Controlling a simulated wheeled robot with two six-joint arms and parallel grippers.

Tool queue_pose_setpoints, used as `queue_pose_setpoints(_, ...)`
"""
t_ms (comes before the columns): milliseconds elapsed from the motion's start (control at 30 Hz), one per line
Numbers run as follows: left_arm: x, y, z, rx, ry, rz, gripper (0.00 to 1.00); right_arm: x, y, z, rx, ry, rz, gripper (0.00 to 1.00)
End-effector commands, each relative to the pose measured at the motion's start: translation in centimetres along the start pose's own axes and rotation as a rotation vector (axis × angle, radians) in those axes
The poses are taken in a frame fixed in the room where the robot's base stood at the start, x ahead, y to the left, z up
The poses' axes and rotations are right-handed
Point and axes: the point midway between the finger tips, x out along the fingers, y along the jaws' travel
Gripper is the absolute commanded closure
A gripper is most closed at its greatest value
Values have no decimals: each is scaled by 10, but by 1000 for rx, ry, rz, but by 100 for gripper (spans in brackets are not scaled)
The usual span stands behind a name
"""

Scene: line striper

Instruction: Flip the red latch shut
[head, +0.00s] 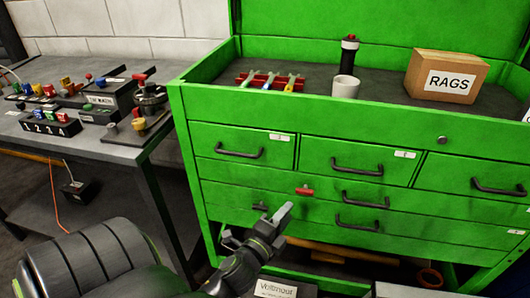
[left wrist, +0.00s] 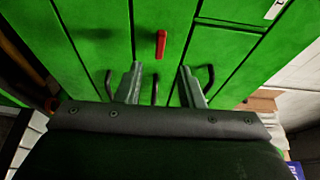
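The red latch (head: 305,190) is on the front of the green tool cabinet (head: 260,180), near the seam between two drawer rows. It lies roughly along the drawer seams. My left gripper (head: 258,222) is below and to the left of it in the head view, with its fingers apart. In the left wrist view the latch (left wrist: 161,44) shows just beyond the two fingertips, about midway between them. The open left gripper (left wrist: 160,67) holds nothing, and no contact with the latch shows. My right gripper is not in view.
Drawer handles (head: 365,199) stick out around the latch. A grey table (head: 110,150) with several small devices stands at left.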

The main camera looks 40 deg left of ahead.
Motion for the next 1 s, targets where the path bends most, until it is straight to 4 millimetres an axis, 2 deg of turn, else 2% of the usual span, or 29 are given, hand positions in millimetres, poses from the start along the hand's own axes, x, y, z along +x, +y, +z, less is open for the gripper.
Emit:
queue_pose_setpoints(33, -12, 2, 0, -1, -2, 3, 65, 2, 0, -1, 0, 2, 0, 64)
queue_pose_setpoints(200, -45, 3, 0, -2, -2, 3, 65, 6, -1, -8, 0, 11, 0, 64)
queue_pose_setpoints(400, -75, 3, 0, -2, -2, 2, 65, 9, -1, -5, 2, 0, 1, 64)
queue_pose_setpoints(600, -90, 1, 0, -2, -1, 1, 65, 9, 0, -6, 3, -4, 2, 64)
queue_pose_setpoints(1000, -92, 0, 0, -1, 0, 0, 65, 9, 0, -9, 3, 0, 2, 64)
